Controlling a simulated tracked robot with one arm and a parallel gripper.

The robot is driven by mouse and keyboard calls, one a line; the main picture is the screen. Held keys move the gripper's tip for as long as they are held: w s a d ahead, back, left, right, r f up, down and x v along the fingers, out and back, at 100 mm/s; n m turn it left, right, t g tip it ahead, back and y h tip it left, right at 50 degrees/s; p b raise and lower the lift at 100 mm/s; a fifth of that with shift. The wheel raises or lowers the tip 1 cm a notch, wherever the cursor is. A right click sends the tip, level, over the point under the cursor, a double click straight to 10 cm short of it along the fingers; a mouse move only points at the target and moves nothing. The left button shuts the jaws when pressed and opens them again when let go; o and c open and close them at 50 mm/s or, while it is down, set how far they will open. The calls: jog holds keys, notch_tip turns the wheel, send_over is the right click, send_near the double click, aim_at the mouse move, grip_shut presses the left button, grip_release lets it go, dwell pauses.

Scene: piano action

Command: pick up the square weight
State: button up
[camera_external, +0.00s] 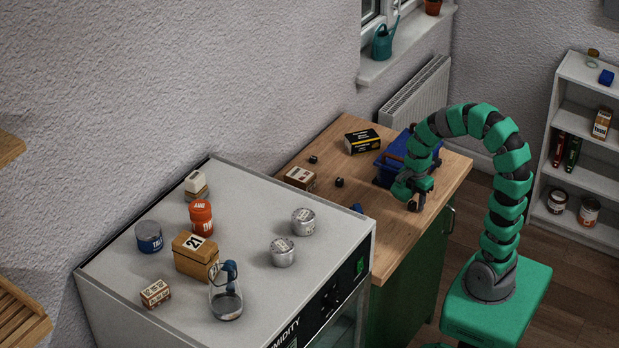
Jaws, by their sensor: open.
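My gripper (412,199) is open and points down over the right part of the wooden worktop (440,180), beside a blue crate (387,172). Its fingers look low over the wood; I cannot tell whether they touch anything. Two small dark blocks lie on the worktop left of my gripper: one dark block (339,182) nearer to it, and another dark block (313,160) farther left and back. Both look roughly square, but are too small to tell which is the square weight. Anything directly under or between the fingers is hidden.
The worktop's front right is clear.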

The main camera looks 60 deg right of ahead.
aim_at(414, 202)
grip_shut()
jog(key=shift+r, duration=0.15)
jog(key=shift+r, duration=0.95)
jog(key=shift+r+p, duration=0.45)
jog(key=shift+r, duration=0.4)
jog(key=s+a, duration=0.2)
jog(key=s, duration=0.5)
jog(key=s+a+r+p, duration=0.1)
jog(key=s, duration=0.7)
jog(key=shift+s+a, duration=0.3)
jog(key=shift+a, duration=0.1)
